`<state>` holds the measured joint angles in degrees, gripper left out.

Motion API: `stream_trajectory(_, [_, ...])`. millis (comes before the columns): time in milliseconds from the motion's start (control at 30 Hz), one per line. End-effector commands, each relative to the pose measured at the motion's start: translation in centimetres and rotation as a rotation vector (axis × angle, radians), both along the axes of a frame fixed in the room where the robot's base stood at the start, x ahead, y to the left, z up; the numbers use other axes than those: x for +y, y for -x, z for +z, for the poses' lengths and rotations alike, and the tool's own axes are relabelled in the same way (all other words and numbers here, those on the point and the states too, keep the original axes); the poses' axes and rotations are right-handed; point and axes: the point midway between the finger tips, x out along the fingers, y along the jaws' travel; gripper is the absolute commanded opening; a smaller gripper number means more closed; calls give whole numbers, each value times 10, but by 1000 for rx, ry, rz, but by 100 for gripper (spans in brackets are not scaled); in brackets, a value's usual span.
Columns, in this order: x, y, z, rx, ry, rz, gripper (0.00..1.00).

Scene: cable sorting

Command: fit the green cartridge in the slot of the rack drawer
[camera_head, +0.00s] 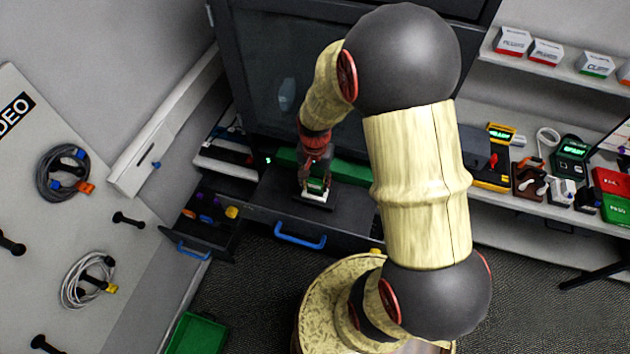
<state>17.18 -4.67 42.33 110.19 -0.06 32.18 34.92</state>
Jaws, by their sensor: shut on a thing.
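My gripper (316,177) points down over the open rack drawer (270,201), which has a blue handle (300,240) on its front. It is shut on the green cartridge (316,186), a small green piece with a pale lower edge. The fingers hide part of the cartridge. The cartridge is low, close to a dark block on the drawer top. I cannot tell whether it touches the block or is inside the slot, and the slot itself is not clearly visible.
A second open drawer (203,235) at the left holds purple and yellow pieces. A green bar (350,172) lies behind my gripper. A green bin (197,335) is on the floor. Coiled cables hang on the left board. A shelf (540,207) at the right carries several devices.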

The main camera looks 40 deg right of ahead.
Motion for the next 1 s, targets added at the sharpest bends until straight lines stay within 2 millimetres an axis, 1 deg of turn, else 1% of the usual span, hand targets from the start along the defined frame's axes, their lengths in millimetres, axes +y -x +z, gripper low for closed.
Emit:
stream_trajectory(600, [0,0,-10,0,0,0,17])
stream_trajectory(1000, [0,0,-10,0,0,0,17])
